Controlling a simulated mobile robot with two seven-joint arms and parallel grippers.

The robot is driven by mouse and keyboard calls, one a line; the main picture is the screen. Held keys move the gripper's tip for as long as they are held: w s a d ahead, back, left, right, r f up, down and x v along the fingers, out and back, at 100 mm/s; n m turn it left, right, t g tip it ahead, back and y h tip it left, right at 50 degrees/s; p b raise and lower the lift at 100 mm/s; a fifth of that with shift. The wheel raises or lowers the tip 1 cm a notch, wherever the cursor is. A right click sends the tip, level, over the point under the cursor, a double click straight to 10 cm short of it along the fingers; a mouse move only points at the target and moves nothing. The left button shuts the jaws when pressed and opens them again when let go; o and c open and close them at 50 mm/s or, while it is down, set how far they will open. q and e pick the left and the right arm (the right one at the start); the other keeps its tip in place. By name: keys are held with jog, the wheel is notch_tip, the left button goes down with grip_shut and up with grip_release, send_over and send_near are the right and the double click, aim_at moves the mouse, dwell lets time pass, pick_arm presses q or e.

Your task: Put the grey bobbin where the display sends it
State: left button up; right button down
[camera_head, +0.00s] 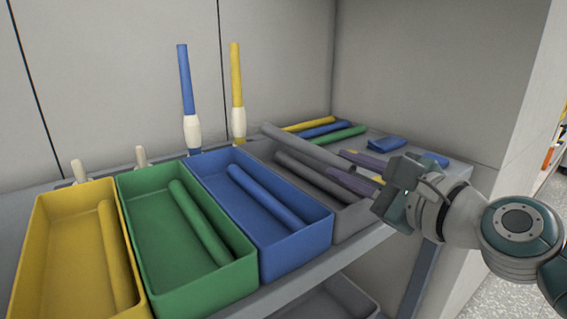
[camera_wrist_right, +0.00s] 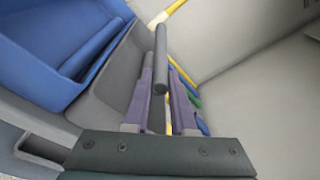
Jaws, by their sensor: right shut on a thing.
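My right gripper (camera_head: 358,171) reaches in from the right and is shut on the grey bobbin (camera_head: 300,144), a long rod gripped near its close end and held over the grey tray (camera_head: 352,222). In the right wrist view the bobbin (camera_wrist_right: 161,58) runs away from between the purple fingers of the gripper (camera_wrist_right: 163,88). Another grey rod (camera_head: 303,172) lies in the grey tray, partly hidden by the fingers. I cannot make out a display. My left gripper is not in view.
Yellow (camera_head: 38,228), green (camera_head: 200,282) and blue (camera_head: 292,243) trays stand left of the grey one, each with a matching rod. Behind them, a blue rod (camera_head: 185,80) and a yellow rod (camera_head: 236,75) stand upright. Loose rods (camera_head: 343,138) lie at the back right.

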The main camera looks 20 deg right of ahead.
jog(key=c, duration=0.7)
grip_release()
jog(key=shift+o, duration=0.2)
jog(key=b+v, duration=0.2)
jog(key=v, duration=1.6)
jog(key=shift+b, duration=0.35)
jog(key=shift+r, duration=0.1)
